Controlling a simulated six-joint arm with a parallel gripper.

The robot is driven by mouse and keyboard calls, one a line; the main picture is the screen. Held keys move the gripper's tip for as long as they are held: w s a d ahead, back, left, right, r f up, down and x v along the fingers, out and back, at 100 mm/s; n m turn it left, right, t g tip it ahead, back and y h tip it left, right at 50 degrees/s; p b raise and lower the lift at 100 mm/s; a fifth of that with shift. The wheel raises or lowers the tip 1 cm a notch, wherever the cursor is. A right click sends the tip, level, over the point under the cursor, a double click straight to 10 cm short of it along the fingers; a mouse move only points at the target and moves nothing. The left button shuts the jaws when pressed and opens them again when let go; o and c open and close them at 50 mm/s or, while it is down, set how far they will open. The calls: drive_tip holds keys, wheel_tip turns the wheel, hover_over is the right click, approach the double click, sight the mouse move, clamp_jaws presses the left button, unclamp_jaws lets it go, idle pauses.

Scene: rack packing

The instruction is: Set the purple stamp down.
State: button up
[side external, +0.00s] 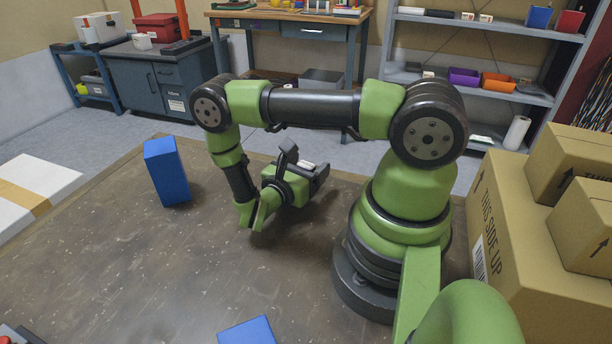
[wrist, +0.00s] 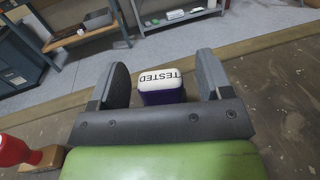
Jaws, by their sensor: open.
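The purple stamp (wrist: 163,96) has a white face lettered TESTED and sits between my gripper's two fingers in the wrist view. A gap shows between the stamp and each finger. My gripper (wrist: 161,66) is open. In the side external view my gripper (side external: 304,162) is low over the brown tabletop, in front of the bench. A small whitish patch by its fingers there may be the stamp's face; the rest is hidden. I cannot tell whether the stamp touches the table.
A tall blue block (side external: 168,172) stands left of my gripper, and another blue block (side external: 247,331) is at the front edge. A red object (wrist: 14,152) is at the wrist view's left. Cardboard boxes (side external: 515,255) are at right. The tabletop's left middle is clear.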

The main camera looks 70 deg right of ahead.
drive_tip(key=shift+x, duration=0.85)
drive_tip(key=shift+c, duration=0.4)
drive_tip(key=c, duration=1)
